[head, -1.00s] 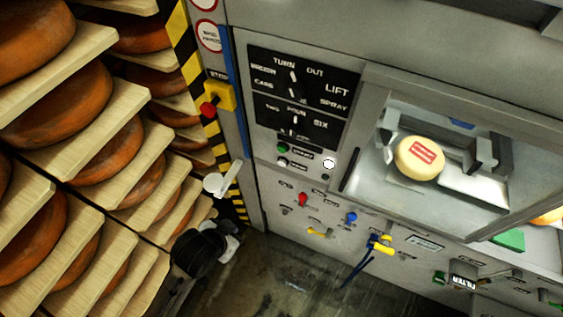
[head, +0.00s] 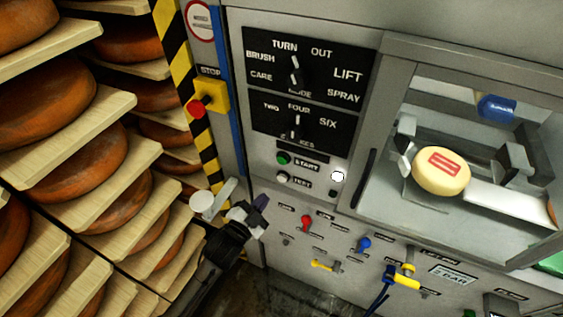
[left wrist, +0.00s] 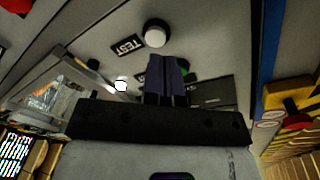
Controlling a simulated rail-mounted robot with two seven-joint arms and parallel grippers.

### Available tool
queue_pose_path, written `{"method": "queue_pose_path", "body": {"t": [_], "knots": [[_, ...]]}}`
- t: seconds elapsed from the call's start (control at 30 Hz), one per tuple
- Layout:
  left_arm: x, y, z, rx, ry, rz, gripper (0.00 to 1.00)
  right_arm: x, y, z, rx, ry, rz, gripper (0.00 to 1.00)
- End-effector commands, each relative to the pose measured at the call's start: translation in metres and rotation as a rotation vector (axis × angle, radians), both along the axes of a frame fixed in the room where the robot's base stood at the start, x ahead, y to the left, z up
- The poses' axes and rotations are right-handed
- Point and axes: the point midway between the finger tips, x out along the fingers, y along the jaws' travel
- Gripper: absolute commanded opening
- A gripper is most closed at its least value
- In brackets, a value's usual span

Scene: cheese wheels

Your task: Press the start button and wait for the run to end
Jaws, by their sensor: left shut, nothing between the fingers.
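The green START button (head: 283,158) sits on the grey machine front below two black dial panels, with the white TEST button (head: 282,178) under it. My left gripper (head: 260,202) is shut and empty, below and left of the buttons, apart from START in the head view. In the left wrist view its purple-grey fingers (left wrist: 167,76) are together and partly cover the green button (left wrist: 186,66); the TEST button (left wrist: 155,34) shows beyond them. A bright white round lamp or button (head: 338,176) is right of TEST. A pale cheese wheel (head: 441,171) with a red label sits behind the machine's window, between grey clamps.
Shelves of orange cheese wheels (head: 85,160) fill the left. Red, blue and yellow valves (head: 364,244) stick out below. The front of START looks clear.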

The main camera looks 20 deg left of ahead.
Motion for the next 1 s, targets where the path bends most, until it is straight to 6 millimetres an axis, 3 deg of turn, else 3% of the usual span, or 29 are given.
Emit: {"method": "queue_pose_path", "body": {"t": [0.17, 0.5, 0.67, 1.0], "knots": [[-0.004, -0.010, 0.024, 0.130, -0.270, -0.059, 0.00, 0.000, 0.000, 0.000, 0.000, 0.000, 0.000, 0.00], [-0.035, -0.024, 0.076, 0.317, -0.708, -0.072, 0.00, 0.000, 0.000, -0.001, 0.000, 0.001, 0.000, 0.00], [-0.045, -0.026, 0.086, 0.385, -0.806, -0.049, 0.00, 0.000, 0.000, -0.001, 0.000, 0.001, 0.000, 0.00], [-0.045, -0.026, 0.086, 0.426, -0.812, -0.031, 0.00, 0.000, 0.000, -0.001, 0.000, 0.002, 0.000, 0.00]]}}
